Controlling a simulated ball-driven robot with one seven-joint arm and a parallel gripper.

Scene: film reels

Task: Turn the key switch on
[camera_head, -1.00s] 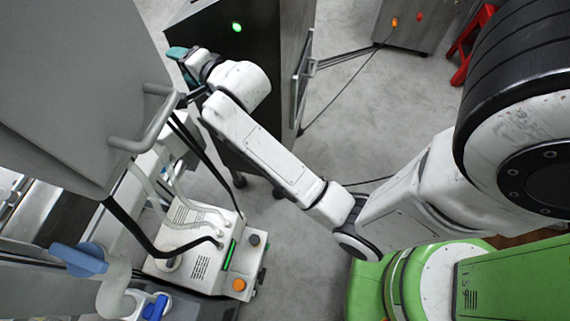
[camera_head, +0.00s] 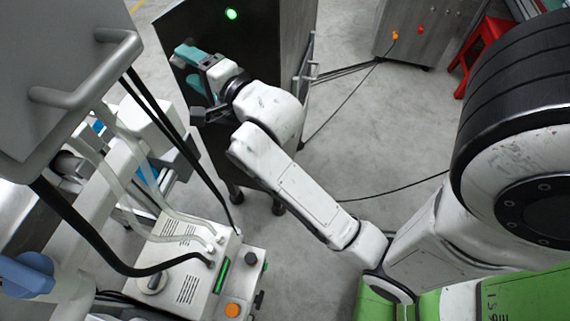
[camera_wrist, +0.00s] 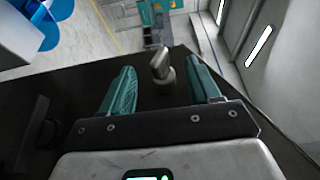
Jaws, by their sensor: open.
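The key switch (camera_wrist: 162,66) shows in the wrist view as a small metallic knob standing out from a dark panel (camera_wrist: 75,85). It lies between my gripper's (camera_wrist: 160,72) two teal fingers, which are spread apart, with space visible on both sides of it. I cannot tell how deep the fingers reach around it. In the head view my gripper (camera_head: 186,68) is at the front of the dark cabinet (camera_head: 265,45), below and left of its lit green lamp (camera_head: 231,14). The key switch cannot be made out in the head view.
A grey box with a bar handle (camera_head: 95,80) and hanging black cables stand left of my arm. A white machine (camera_head: 185,265) with an orange button is below. Another cabinet (camera_head: 415,35) and a red stool (camera_head: 482,50) are at upper right.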

